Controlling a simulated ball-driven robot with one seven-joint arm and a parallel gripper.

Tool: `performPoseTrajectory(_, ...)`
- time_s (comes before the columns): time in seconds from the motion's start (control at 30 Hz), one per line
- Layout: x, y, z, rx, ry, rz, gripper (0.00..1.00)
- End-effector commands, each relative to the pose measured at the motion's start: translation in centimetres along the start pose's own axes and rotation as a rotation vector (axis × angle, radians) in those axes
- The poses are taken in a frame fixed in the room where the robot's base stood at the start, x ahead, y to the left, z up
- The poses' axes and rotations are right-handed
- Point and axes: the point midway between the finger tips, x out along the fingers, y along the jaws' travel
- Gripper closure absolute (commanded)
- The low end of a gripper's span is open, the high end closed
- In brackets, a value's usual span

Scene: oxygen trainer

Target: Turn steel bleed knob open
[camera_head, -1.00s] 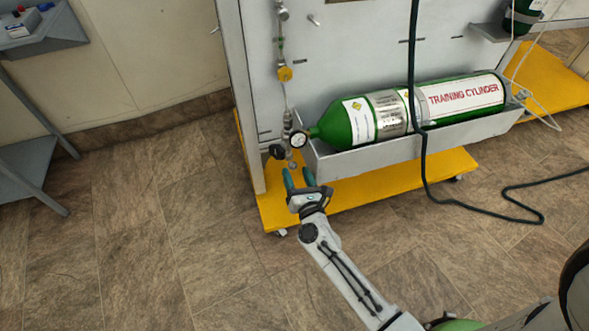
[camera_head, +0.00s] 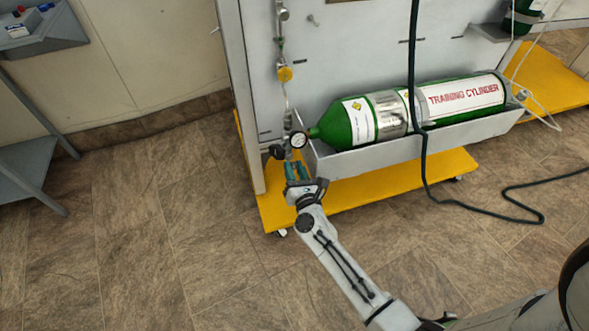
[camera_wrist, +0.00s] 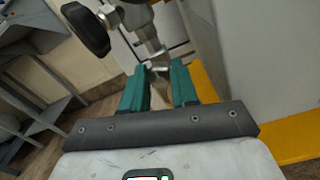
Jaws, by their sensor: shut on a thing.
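The steel bleed knob (camera_wrist: 159,64) shows in the wrist view at the lower end of the metal fitting, between the teal fingers. My gripper (camera_wrist: 159,72) is shut on it, one finger on each side. In the head view my gripper (camera_head: 296,168) is at the bottom of the valve line, just below the pressure gauge (camera_head: 299,140). There the fingers largely hide the knob. A black handwheel (camera_head: 277,152) sits just left of the fitting; it also shows large at upper left in the wrist view (camera_wrist: 86,28).
The green training cylinder (camera_head: 362,122) lies in a grey trough (camera_head: 390,152) right of the fitting. A dark hose (camera_head: 423,160) hangs in front of it. The yellow base (camera_head: 350,196) spreads below the panel. The floor at left is open.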

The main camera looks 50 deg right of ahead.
Motion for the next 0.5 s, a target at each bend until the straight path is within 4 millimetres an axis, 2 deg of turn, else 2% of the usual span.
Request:
performPoseTrajectory(0.03, -0.01, -0.01, 0.00, 0.000, 0.000, 0.000, 0.91)
performPoseTrajectory(0.13, -0.01, -0.01, 0.00, 0.000, 0.000, 0.000, 1.00)
performPoseTrajectory(0.5, -0.02, 0.01, 0.01, -0.059, 0.000, 0.000, 1.00)
